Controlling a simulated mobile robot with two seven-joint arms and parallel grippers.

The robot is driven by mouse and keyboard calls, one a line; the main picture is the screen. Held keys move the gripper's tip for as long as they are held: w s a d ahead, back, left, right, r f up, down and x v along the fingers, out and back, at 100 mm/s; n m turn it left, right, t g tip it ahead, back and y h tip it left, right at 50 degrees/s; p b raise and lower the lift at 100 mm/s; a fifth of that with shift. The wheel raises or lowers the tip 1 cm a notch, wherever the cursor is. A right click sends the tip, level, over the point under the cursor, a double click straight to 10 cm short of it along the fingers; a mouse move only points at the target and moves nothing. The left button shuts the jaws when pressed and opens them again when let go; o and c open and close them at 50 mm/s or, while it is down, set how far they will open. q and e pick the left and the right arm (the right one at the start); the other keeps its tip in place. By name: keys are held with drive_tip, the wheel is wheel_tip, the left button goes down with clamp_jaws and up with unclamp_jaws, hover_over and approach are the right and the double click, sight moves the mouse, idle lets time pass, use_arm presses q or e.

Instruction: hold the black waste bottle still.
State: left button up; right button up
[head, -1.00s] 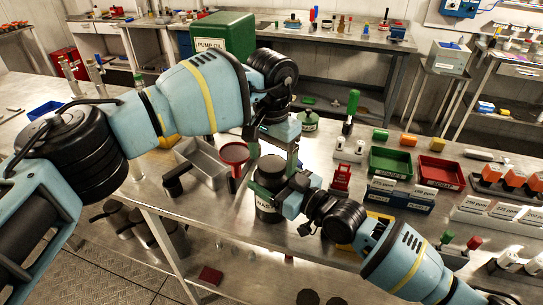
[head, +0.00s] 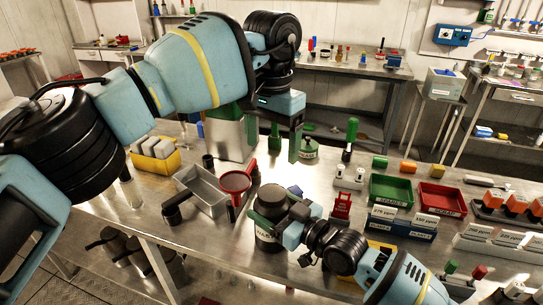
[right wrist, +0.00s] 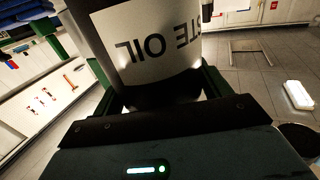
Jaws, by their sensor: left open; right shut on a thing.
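The black waste bottle (head: 267,236) stands upright near the front edge of the steel table, its white label facing forward. My right gripper (head: 277,213) is shut around its upper body. In the right wrist view the bottle (right wrist: 155,88) fills the space between the fingers, with part of its "WASTE OIL" label upside down. My left gripper (head: 295,143) is open and empty, above and behind the bottle, with its fingers pointing down and clear of it. The lower side of the bottle is partly hidden by my right gripper.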

idle(0.3)
drive_tip(key=o, duration=1.9)
drive_tip(key=shift+d, duration=0.1)
drive_tip(key=v, duration=0.7)
drive_tip(key=shift+s+d, duration=0.2)
drive_tip(key=shift+s, duration=0.1)
